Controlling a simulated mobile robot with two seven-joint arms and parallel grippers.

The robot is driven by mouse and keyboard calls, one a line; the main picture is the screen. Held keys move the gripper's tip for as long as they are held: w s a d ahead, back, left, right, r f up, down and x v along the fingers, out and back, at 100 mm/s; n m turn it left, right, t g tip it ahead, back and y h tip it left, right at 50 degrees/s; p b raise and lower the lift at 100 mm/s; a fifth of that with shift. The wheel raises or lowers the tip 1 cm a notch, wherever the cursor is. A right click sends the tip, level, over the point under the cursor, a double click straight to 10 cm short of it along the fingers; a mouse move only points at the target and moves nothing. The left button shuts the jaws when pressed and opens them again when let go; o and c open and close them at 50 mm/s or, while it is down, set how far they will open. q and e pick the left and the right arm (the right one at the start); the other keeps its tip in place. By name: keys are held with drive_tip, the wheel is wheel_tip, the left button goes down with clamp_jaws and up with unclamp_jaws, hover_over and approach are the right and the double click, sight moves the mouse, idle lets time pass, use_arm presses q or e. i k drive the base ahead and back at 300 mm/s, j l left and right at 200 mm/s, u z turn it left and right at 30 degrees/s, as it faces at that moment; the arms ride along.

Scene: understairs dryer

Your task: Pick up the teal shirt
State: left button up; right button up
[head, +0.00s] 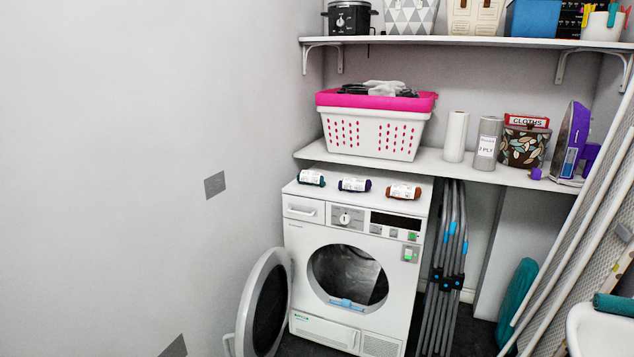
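No shirt is plainly spread out in the head view. A small dark teal roll with a white label (311,178) lies at the left on top of the white dryer (300,234). Teal fabric (614,305) also lies over the rim of a white rounded tub (598,335) at the lower right, partly cut off by the picture edge. I cannot tell which of these is the teal shirt. The dryer's round door (266,308) stands open to the left, and its drum looks empty. Neither of my grippers is in view.
A purple roll (354,185) and an orange-brown roll (403,192) lie beside the teal roll. A pink-rimmed laundry basket (372,132) stands on the shelf above. Folded grey poles (447,270) and a leaning ironing board (590,220) crowd the right side.

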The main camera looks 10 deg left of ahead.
sight(310, 177)
drive_tip(key=i+u, duration=0.1)
drive_tip(key=u, duration=0.65)
drive_tip(key=i+l+u, duration=0.25)
drive_tip(key=u, duration=0.2)
drive_tip(key=i+l+u, duration=0.55)
drive_tip(key=l, duration=0.2)
drive_tip(key=i+l+u, duration=0.15)
drive_tip(key=l, duration=0.25)
